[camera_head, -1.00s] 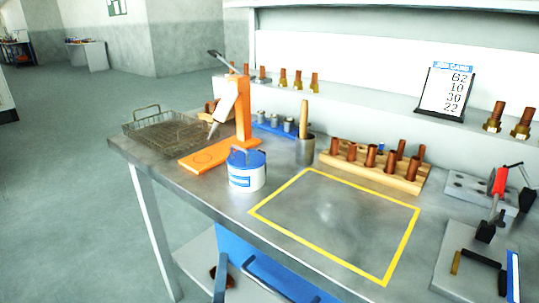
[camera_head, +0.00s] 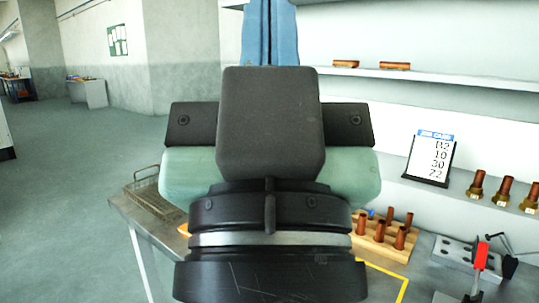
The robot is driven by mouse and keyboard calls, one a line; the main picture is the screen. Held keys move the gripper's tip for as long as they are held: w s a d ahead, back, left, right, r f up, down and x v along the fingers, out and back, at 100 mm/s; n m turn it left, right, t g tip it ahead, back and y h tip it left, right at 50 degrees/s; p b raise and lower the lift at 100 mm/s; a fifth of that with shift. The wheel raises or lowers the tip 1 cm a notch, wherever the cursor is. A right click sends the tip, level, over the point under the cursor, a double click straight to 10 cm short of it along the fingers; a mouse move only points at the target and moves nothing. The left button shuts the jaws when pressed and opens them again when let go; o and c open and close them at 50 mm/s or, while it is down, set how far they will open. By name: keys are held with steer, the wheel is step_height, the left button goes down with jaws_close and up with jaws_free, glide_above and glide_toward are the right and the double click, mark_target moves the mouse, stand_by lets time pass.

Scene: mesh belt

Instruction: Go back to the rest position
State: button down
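My gripper (camera_head: 271,12) fills the middle of the head view, raised in front of the camera. Its black and pale green body hides much of the bench. Two blue fingers rise from it at the top edge. They lie side by side with only a thin dark seam between them, and nothing shows between them. Their tips are cut off by the frame. The gripper stands clear of the bench objects in the picture.
The bench (camera_head: 127,213) shows to the left with a wire basket (camera_head: 148,195). To the right are a wooden rack (camera_head: 372,243) of copper pieces, part of a yellow outline (camera_head: 388,274), a red-handled clamp (camera_head: 481,257) and a number card (camera_head: 431,158). A shelf (camera_head: 450,80) runs behind.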

step_height(320, 180, up, 14)
steer(key=p, duration=1.2)
steer(key=shift+r, duration=0.2)
